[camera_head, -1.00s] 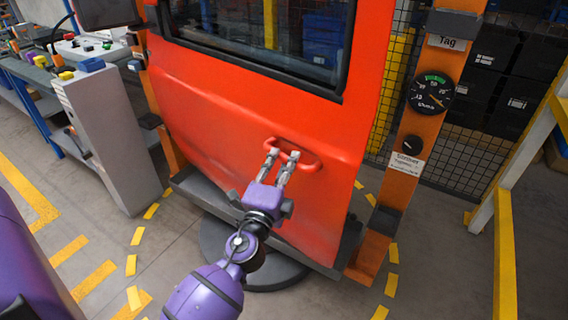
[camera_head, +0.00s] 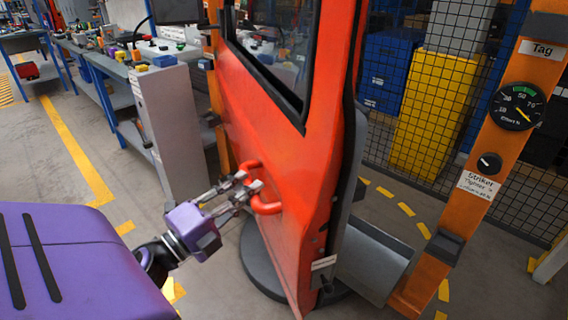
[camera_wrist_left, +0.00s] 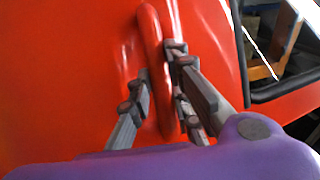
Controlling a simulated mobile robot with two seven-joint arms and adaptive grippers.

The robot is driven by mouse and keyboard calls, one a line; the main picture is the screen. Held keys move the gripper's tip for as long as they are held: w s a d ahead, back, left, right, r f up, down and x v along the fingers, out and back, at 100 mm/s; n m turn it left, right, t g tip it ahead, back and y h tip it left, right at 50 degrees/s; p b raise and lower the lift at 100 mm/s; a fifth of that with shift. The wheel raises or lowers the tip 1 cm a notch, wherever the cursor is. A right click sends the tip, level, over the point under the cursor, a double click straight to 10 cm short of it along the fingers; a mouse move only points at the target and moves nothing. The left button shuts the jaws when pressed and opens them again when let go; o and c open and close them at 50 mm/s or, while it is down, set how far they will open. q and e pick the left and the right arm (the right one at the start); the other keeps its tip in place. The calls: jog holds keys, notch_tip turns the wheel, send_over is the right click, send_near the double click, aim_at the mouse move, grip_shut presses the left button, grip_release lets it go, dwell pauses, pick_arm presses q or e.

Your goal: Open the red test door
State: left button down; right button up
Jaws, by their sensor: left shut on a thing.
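The red test door (camera_head: 275,120) stands swung out from the orange post on its right, with its edge and part of its inner side showing. Its red loop handle (camera_head: 268,207) is on the outer face. My left gripper (camera_head: 249,187) is shut on the handle. In the left wrist view the handle (camera_wrist_left: 151,40) runs upright between the two grey fingers (camera_wrist_left: 160,95), against the red door panel (camera_wrist_left: 70,70). My right gripper is in neither view.
The orange post (camera_head: 465,215) carries a gauge (camera_head: 516,107) and a knob. A grey cabinet (camera_head: 170,125) and workbenches stand to the left. A mesh fence (camera_head: 440,110) with blue and yellow bins is behind. A round dark base (camera_head: 258,265) lies under the door.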

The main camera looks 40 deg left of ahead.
pick_arm(q)
jog(key=shift+d+f, duration=0.1)
jog(key=shift+f, duration=0.15)
jog(key=c, duration=1.6)
grip_release()
jog(key=shift+r, duration=0.15)
jog(key=shift+s, duration=0.15)
jog(key=s, duration=0.4)
jog(key=s+f, duration=0.1)
jog(key=s, duration=0.2)
jog(key=s+f, duration=0.1)
jog(key=s, duration=0.3)
jog(key=shift+s+a, duration=0.3)
jog(key=shift+a, duration=0.05)
